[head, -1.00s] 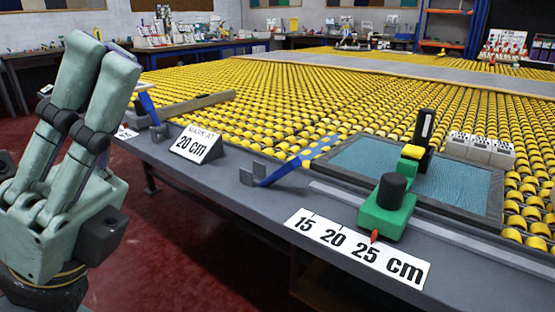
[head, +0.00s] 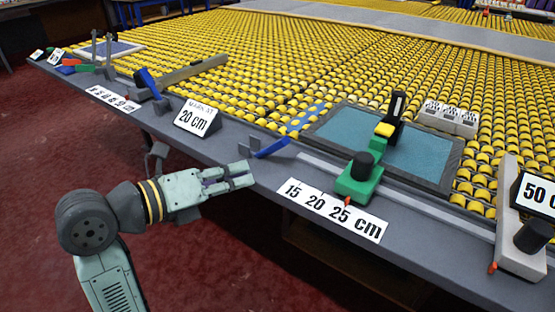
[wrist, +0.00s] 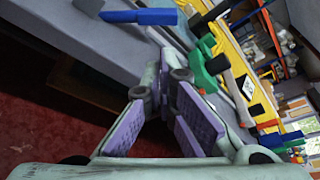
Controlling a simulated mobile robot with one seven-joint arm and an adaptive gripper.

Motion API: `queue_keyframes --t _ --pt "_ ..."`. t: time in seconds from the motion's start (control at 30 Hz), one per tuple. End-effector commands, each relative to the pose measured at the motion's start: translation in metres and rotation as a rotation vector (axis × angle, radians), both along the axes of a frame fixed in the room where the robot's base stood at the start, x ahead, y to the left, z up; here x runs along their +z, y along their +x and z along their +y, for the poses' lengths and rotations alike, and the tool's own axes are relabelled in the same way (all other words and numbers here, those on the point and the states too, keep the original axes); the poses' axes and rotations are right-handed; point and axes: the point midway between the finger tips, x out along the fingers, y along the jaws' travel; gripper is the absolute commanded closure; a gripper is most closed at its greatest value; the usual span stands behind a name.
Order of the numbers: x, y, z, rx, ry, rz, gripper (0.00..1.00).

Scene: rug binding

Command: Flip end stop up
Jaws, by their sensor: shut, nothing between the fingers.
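A blue lever (head: 272,148) with a grey forked bracket (head: 245,149) lies at the table's front edge, left of the green slider; it looks low and nearly flat. I take it as the end stop, though no label confirms this. The lever also shows at the top of the wrist view (wrist: 145,17). My gripper (head: 251,174) is shut and empty, pointing right, in front of the table edge and just below the lever in the head picture, with no visible contact. In the wrist view my gripper (wrist: 164,80) shows purple finger pads.
The green slider (head: 359,180) stands on a rail behind the "15 20 25 cm" strip (head: 333,211). A "20 cm" sign (head: 195,120) stands to the left, near another blue lever (head: 149,82). Yellow rollers (head: 300,60) cover the table. Red floor in front is clear.

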Motion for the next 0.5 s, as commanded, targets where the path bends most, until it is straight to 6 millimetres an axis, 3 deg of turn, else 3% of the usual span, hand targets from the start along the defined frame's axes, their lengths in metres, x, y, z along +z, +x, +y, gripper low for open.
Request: queue_keyframes --t 0.23,0.5 --pt "-0.001 0.005 -0.008 -0.004 -0.003 -0.002 1.00" --pt "-0.011 0.034 -0.043 -0.006 -0.002 -0.001 1.00"
